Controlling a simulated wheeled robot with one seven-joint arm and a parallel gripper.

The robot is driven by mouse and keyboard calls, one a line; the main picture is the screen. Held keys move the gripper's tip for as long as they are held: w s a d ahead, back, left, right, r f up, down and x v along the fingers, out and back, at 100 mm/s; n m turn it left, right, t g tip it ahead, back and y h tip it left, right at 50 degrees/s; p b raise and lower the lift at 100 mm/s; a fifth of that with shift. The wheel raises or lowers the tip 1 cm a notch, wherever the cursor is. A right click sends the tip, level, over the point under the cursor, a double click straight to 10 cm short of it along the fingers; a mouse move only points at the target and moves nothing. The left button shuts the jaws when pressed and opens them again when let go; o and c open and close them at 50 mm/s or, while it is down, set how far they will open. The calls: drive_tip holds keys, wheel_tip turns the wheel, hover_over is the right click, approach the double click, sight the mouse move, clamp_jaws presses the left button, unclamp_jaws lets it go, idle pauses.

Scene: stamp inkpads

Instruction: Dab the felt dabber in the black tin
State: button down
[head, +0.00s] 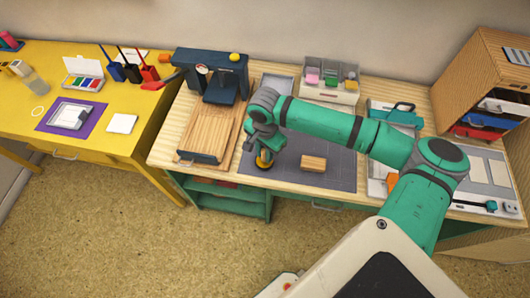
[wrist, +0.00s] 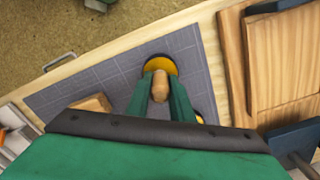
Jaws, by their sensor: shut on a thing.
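My gripper (head: 264,152) is shut on the felt dabber, low over the grey cutting mat. In the wrist view, my gripper (wrist: 160,88) has its two green fingers on either side of the dabber's rounded wooden handle (wrist: 160,84). The felt end is hidden below the handle. A round yellow-edged tin with a dark part (wrist: 161,65) shows just beyond the fingertips, and its yellow edge also shows under my gripper in the head view (head: 264,164). I cannot tell whether the felt touches it. Another yellow round piece (wrist: 199,117) is mostly hidden behind the right finger.
A wooden block (head: 313,163) lies on the grey mat (head: 338,171), right of my gripper. A wooden board (head: 209,129) with a dark blue press (head: 221,88) stands to the left. A compartment box (head: 329,92) is behind. The mat's front right is clear.

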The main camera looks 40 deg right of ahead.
drive_tip(key=shift+f, duration=0.6)
idle(1.0)
idle(0.5)
drive_tip(key=shift+r, duration=3.55)
